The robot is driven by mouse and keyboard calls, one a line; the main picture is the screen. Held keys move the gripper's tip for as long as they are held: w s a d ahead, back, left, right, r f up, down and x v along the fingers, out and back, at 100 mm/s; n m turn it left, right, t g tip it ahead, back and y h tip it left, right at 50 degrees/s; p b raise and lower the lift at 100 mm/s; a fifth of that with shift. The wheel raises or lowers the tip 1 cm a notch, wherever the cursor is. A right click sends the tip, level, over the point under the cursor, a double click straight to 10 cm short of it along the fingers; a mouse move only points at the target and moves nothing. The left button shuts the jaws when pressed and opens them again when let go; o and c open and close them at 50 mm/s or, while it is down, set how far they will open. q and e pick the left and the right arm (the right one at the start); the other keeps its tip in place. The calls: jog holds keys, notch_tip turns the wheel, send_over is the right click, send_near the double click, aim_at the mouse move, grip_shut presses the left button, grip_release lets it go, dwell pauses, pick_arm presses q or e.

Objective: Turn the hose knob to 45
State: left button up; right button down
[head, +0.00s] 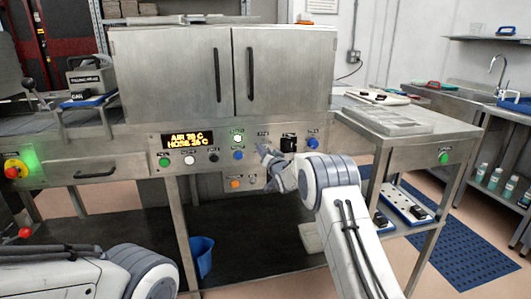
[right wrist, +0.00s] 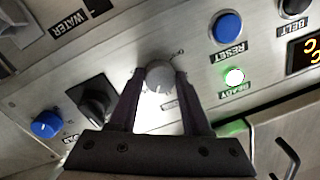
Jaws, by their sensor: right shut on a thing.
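The hose knob (right wrist: 160,74) is a small round grey knob on the steel control panel (head: 222,172), seen close in the right wrist view. My right gripper (right wrist: 160,88) is shut on it, with one dark finger on each side. The orange display (head: 185,140) shows an AIR line and a HOSE line, with HOSE seeming to read 26 C. My left arm shows at the lower left; its gripper is out of view.
Near the knob are a black rotary switch (right wrist: 94,98), a blue knob (right wrist: 46,124), a blue RESET button (right wrist: 228,26) and a lit green READY lamp (right wrist: 234,76). A steel cabinet (head: 180,75) stands above the panel. A blue bucket (head: 201,256) is below.

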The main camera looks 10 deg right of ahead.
jog(key=shift+a+m+t+h+b, duration=0.15)
jog(key=shift+m+t+b, duration=0.15)
jog(key=shift+m, duration=3.75)
jog(key=shift+d+m+t+h+b, duration=0.1)
jog(key=shift+m+t+h+b, duration=0.15)
jog(key=shift+m, duration=3.8)
jog(key=shift+c, duration=1.8)
grip_release()
